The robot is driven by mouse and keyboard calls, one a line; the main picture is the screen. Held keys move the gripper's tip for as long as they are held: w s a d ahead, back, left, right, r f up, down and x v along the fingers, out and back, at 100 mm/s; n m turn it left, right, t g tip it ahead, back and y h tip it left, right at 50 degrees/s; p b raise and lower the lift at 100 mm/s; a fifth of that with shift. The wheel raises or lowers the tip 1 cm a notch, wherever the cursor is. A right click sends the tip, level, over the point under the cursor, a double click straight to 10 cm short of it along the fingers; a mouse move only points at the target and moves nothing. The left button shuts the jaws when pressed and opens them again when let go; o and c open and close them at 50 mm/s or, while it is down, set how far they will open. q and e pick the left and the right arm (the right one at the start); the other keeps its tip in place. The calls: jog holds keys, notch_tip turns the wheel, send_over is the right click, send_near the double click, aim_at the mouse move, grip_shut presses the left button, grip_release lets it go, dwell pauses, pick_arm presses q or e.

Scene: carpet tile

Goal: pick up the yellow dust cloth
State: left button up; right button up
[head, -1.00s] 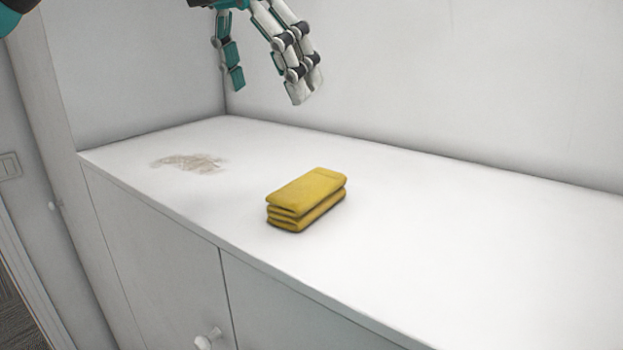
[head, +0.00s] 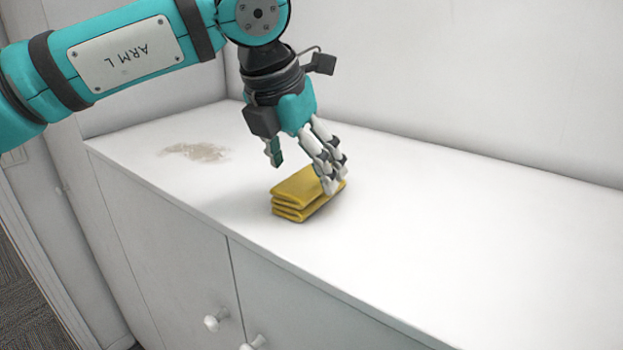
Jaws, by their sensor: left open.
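The yellow dust cloth (head: 290,204) lies folded in a thick stack on the white cabinet top, near its front edge. My left gripper (head: 301,175) is open and points down over the cloth. Its white and grey fingers are at the right side of the cloth and hide part of its top and right end. Its teal thumb is at the upper left, above the cloth's back edge. I cannot tell whether the fingers touch the cloth. My right gripper is not in view.
The white cabinet top (head: 450,245) is clear to the right. A patch of beige dust (head: 197,152) lies at the left. A wall rises behind. Knobs (head: 216,321) stick out from the doors below.

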aim_at(309, 178)
pick_arm(q)
jog(key=p+x, duration=0.1)
jog(key=x, duration=0.2)
jog(key=shift+w+d, duration=0.1)
jog(key=shift+f, duration=0.15)
jog(key=shift+c, duration=1.2)
jog(key=c, duration=1)
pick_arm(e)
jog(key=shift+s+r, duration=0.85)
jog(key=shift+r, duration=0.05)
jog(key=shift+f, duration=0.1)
